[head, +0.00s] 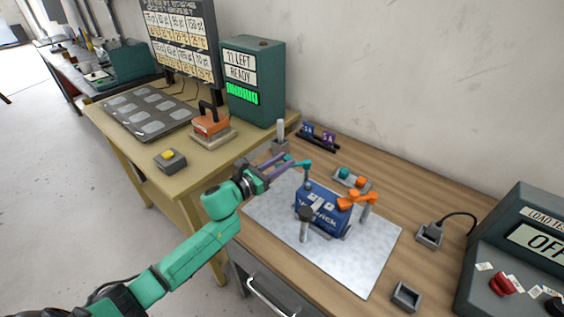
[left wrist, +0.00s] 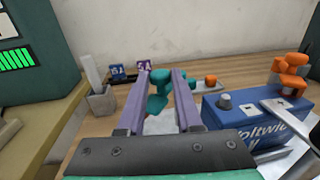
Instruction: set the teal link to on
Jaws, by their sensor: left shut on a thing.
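The teal link (head: 303,164) is a small bent piece held above the left part of the grey mat (head: 270,209). My left gripper (head: 294,166) is shut on it. In the left wrist view the teal link (left wrist: 158,92) stands between the two purple fingers (left wrist: 155,100). A blue box (head: 318,207) with printed lettering sits on the mat just right of the gripper. An orange link (head: 358,198) is at the right end of its top; it also shows in the left wrist view (left wrist: 290,76). The teal link looks apart from the box. My right gripper is not in view.
A small tray (head: 352,180) with teal and orange knobs lies behind the box. A grey holder with a pale rod (head: 280,137) stands behind the gripper. A load tester (head: 528,250) reading OFF is at right. The mat's front part is clear.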

